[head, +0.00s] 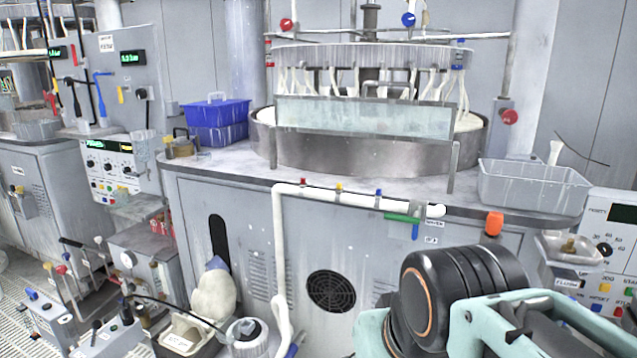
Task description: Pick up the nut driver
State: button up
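I cannot make out a nut driver for sure. A small orange-topped piece (494,222) shows at the front right edge of the bench, its lower part dark; I cannot tell what it is. My gripper (530,318) is at the lower right, with pale teal links beside a thick black joint of my arm. Its fingertips are not clear, and the frame's bottom edge cuts it off. I see nothing held in it.
A white pipe (340,197) runs along the bench front. Bottles and boxes crowd the lower left. A control panel (610,245) stands at the right.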

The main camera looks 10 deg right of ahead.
aim_at(495, 220)
jog(key=i+l, duration=0.7)
jog(key=i+l+z, duration=0.1)
jog(key=z, duration=0.8)
